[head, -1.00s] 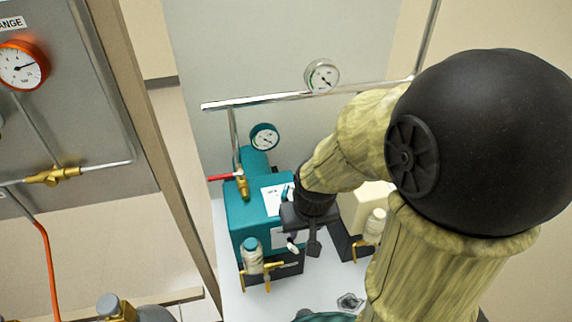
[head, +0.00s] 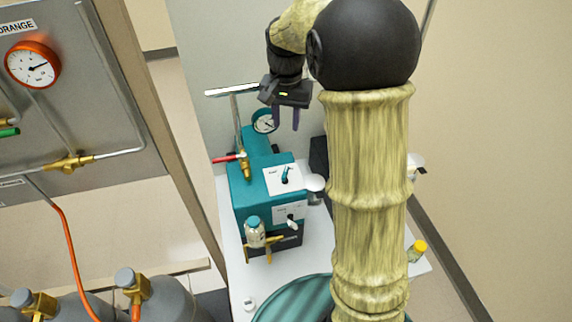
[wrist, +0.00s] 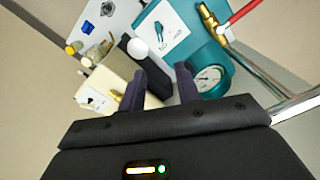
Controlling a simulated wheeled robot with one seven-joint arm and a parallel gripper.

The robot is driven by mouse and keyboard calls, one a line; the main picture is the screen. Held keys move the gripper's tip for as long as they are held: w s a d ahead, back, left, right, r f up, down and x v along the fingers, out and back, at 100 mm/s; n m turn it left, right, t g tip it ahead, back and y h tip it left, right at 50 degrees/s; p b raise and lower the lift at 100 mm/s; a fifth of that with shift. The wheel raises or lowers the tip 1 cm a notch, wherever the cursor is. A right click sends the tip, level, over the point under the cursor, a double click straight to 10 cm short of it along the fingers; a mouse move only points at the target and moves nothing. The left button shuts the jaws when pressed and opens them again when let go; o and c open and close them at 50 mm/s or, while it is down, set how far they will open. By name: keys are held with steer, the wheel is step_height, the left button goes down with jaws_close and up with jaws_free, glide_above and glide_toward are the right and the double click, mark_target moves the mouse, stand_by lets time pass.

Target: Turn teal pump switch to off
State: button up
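The teal pump (head: 242,192) stands on the white bench at the centre of the head view. A white plate on its top carries a small teal switch lever (head: 286,175), tilted slightly towards the upper right; the plate's lettering is too small to read. The lever also shows in the wrist view (wrist: 156,31). A second plate on the pump's front carries a pale lever (head: 292,222). My gripper (head: 287,126) is above and behind the pump, apart from the switch. In the wrist view my gripper (wrist: 160,82) is open, with nothing between its fingers.
A teal-rimmed gauge (head: 264,121) and a red-handled brass valve (head: 243,163) stand by the pump. A cream pump (wrist: 92,88) stands beside it. A metal rail (wrist: 296,106) runs near my gripper. An orange-gauge panel (head: 100,140) is left.

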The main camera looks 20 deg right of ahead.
mark_target(286, 169)
stand_by(0.3)
step_height(286, 169, down, 17)
steer(key=shift+f+p, duration=0.15)
steer(key=shift+p, duration=0.55)
jaws_close()
